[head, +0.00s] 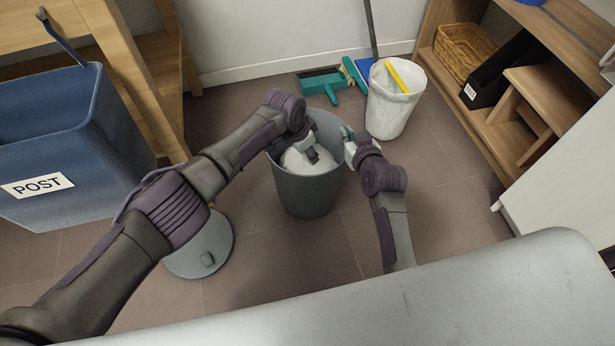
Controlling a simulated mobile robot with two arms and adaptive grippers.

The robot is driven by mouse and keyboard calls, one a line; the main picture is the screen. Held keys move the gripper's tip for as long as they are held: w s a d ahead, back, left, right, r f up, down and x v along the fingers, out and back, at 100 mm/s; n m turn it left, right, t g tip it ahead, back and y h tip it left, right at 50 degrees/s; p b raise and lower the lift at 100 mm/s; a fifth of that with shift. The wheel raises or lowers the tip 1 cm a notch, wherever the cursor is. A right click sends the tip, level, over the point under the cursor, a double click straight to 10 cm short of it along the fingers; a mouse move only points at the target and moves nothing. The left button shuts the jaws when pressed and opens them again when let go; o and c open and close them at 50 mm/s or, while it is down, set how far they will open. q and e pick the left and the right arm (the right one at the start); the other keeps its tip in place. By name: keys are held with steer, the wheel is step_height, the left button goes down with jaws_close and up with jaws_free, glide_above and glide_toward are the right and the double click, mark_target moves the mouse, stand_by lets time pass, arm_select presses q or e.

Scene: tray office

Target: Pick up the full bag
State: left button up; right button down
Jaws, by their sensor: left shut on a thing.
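A grey bin (306,195) stands upright on the floor in the middle of the view, with its top open. A full white bag (296,160) sits inside it, below the rim. My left gripper (312,156) reaches down into the bin and is shut on the top of the bag. My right gripper (347,138) is at the right side of the bin's rim. Its fingers are small and seen edge-on, so I cannot tell whether they are open, or shut on the rim. The lower part of the bag is hidden by the bin wall.
A round grey lid (200,252) lies on the floor left of the bin. A white-lined bin (388,112) with a yellow item stands behind right. A teal dustpan (322,84) lies near the wall. A blue POST box (100,150) is at left, wooden shelves (560,90) at right.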

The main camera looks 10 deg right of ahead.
arm_select(q)
jaws_close()
arm_select(e)
steer(key=shift+d+f, duration=0.1)
steer(key=shift+f, duration=0.05)
arm_select(q)
steer(key=shift+r, duration=0.2)
step_height(320, 180, up, 10)
steer(key=shift+f, duration=0.1)
steer(key=shift+d, duration=0.1)
arm_select(e)
steer(key=c, duration=1.2)
jaws_free()
steer(key=shift+f, duration=0.1)
steer(key=shift+c, duration=0.2)
arm_select(q)
steer(key=shift+w, duration=0.1)
arm_select(e)
steer(key=shift+s, duration=0.15)
steer(key=v, duration=1.2)
steer(key=shift+r, duration=0.25)
